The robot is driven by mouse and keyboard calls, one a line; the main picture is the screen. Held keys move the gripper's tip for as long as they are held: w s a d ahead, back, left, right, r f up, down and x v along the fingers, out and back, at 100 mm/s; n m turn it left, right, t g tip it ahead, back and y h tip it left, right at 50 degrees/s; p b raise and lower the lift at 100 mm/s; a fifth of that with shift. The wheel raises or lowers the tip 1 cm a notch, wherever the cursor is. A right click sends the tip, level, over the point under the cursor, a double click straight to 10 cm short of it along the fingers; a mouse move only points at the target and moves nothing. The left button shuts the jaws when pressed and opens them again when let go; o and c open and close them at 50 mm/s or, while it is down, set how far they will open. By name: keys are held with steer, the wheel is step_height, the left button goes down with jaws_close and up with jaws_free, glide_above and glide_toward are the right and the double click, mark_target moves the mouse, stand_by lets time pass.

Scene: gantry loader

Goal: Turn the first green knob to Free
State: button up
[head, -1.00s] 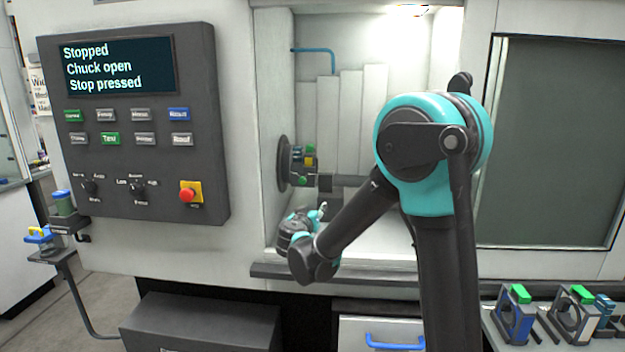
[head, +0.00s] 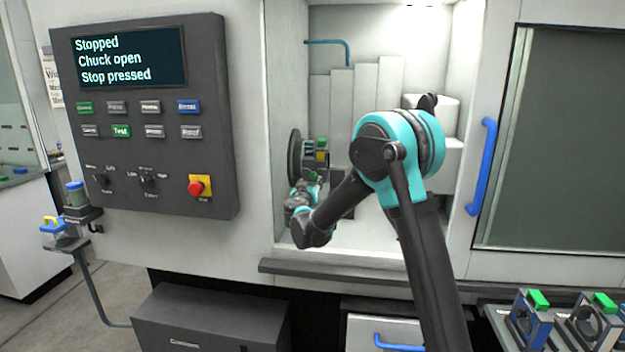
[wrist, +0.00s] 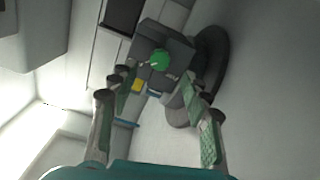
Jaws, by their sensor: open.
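A round green knob (wrist: 160,60) sits on a dark grey block (wrist: 178,47) inside the machine. In the head view the block (head: 309,158) shows small, with green and yellow patches, beside the round dark chuck (head: 294,158). My gripper (wrist: 155,86) is open, its two fingers apart and empty. In the wrist view the knob lies beyond and between the fingertips, and I see no contact. In the head view my gripper (head: 308,184) is just below the block, partly hidden by my own wrist. Any markings by the knob are too small to read.
The control panel (head: 150,205) is on the left, its screen reading "Stopped, Chuck open, Stop pressed". A red stop button (head: 197,188) sits on it. The machine door (head: 560,140) with a blue handle (head: 483,167) is at right. A ledge (head: 330,270) borders the opening below.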

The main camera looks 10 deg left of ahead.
mark_target(313, 176)
steer(key=shift+w, duration=2.55)
steer(key=shift+c, duration=0.6)
jaws_close()
